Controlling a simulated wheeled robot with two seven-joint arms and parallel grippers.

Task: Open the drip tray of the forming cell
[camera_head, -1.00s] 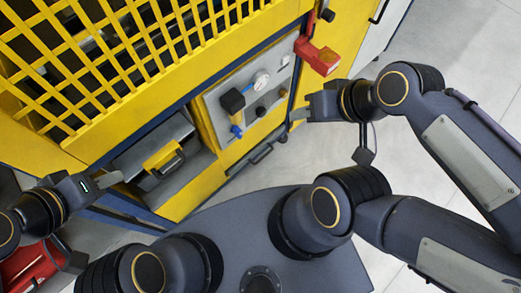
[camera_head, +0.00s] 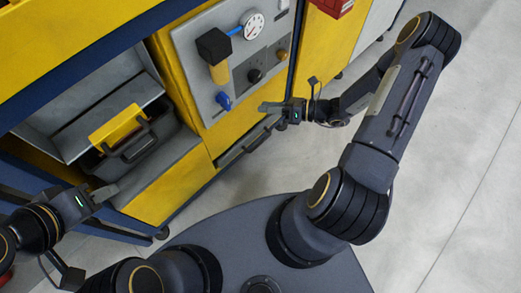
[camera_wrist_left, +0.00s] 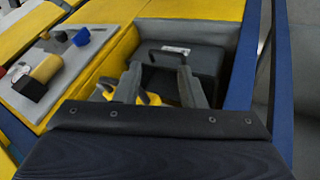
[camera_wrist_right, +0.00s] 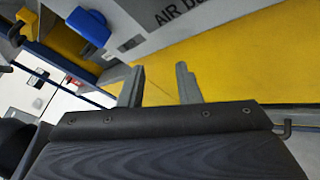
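The drip tray, which I take to be the low grey front with a dark bar handle (camera_head: 250,141), sits at the foot of the yellow forming cell (camera_head: 185,185) in the head view. It looks closed. My right gripper (camera_head: 265,106) is just above and right of that handle, apart from it. Its two fingers are open and empty in the right wrist view (camera_wrist_right: 160,82). My left gripper (camera_head: 108,192) is in front of the cell's open bay. Its fingers are apart and empty in the left wrist view (camera_wrist_left: 158,85).
A dark case (camera_head: 130,148) with a handle and a yellow part (camera_head: 117,124) is in the bay. Above the tray is a grey panel (camera_head: 205,105) with a gauge (camera_head: 253,24), a blue knob (camera_head: 224,101) and other fittings. Open floor (camera_head: 440,160) lies to the right.

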